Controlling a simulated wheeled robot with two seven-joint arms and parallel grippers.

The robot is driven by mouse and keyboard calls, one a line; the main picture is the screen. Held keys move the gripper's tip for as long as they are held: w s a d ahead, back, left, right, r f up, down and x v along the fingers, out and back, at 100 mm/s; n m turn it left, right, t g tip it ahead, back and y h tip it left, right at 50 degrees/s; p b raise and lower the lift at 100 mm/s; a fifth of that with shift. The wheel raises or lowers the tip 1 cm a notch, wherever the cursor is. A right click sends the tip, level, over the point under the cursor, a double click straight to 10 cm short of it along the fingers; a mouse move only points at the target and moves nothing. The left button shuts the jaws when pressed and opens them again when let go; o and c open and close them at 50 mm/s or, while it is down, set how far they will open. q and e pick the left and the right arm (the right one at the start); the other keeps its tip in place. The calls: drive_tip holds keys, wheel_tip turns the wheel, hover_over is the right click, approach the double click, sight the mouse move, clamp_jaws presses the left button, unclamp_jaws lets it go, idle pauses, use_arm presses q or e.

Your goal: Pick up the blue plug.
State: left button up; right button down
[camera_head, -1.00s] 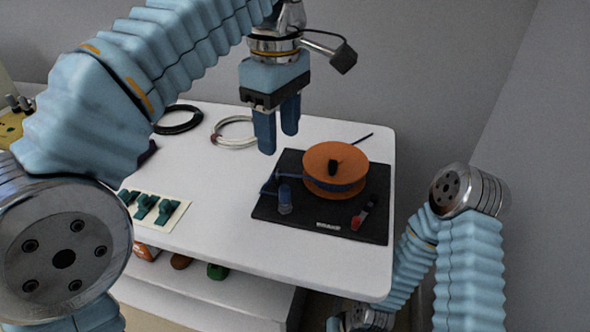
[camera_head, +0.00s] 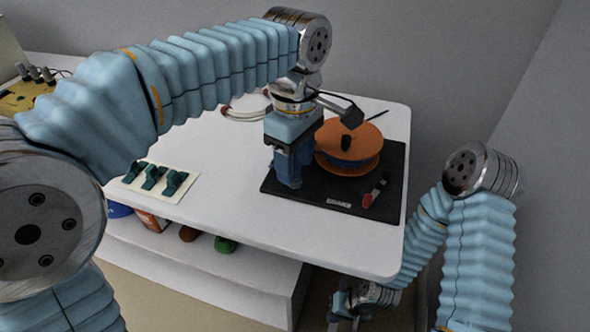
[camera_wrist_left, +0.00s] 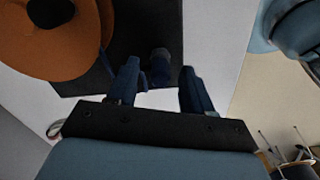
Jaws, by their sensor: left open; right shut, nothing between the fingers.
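My left gripper (camera_head: 288,172) is open and points down over the left part of the black mat (camera_head: 322,190). The blue plug (camera_wrist_left: 161,66) shows in the left wrist view between the two fingertips of that gripper (camera_wrist_left: 160,72), somewhat closer to the left finger. Both fingers appear apart from it there. In the head view the plug is mostly hidden by the fingers, and I cannot tell it clearly from them. My right gripper (camera_head: 343,322) is shut and empty, low at the bottom edge, below the table top.
An orange spool (camera_head: 355,133) stands on the mat, right of my left gripper; it also shows in the left wrist view (camera_wrist_left: 55,45). A red and black tool (camera_head: 375,191) lies on the mat. Green pieces sit on a pale card (camera_head: 160,182). A cable coil (camera_head: 245,106) lies behind.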

use_arm(q)
drive_tip(key=shift+f, duration=0.5)
drive_tip(key=shift+c, duration=0.3)
clamp_jaws()
drive_tip(key=shift+r, duration=0.15)
